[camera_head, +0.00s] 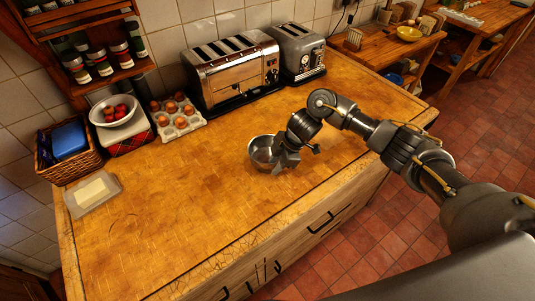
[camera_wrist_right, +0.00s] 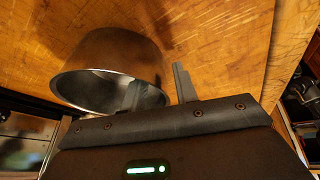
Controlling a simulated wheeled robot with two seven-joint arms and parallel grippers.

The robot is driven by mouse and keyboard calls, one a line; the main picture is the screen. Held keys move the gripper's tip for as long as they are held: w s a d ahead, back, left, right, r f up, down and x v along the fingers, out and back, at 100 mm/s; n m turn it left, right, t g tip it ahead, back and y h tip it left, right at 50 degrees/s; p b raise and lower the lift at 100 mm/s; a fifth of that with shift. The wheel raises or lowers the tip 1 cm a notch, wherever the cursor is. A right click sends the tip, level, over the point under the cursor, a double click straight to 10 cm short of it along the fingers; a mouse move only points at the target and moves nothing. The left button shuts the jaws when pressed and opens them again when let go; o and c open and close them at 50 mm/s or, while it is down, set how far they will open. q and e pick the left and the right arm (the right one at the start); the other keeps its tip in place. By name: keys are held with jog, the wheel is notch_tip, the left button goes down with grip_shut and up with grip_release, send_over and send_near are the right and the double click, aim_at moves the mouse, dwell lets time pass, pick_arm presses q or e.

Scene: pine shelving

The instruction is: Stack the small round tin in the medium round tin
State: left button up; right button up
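One round metal tin (camera_head: 262,151) stands on the wooden counter, with its opening facing up. I cannot tell whether it is the small or the medium one, and no second tin can be made out. My right gripper (camera_head: 281,164) is at the right side of this tin. In the right wrist view the tin (camera_wrist_right: 115,52) shows its rim and part of its inside. The fingers of the right gripper (camera_wrist_right: 158,88) are apart, one over the tin's opening and the other outside its wall. My left gripper is not in view.
A toaster (camera_head: 233,72), a second appliance (camera_head: 299,52), an egg carton (camera_head: 176,118), a bowl of red fruit (camera_head: 113,112) and a wicker basket (camera_head: 68,152) line the back. A butter dish (camera_head: 93,193) sits at the left. The counter's front left is clear.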

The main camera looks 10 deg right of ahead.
jog(key=shift+x, duration=0.85)
jog(key=shift+r, duration=0.1)
jog(key=shift+c, duration=0.4)
grip_shut()
jog(key=shift+r, duration=0.1)
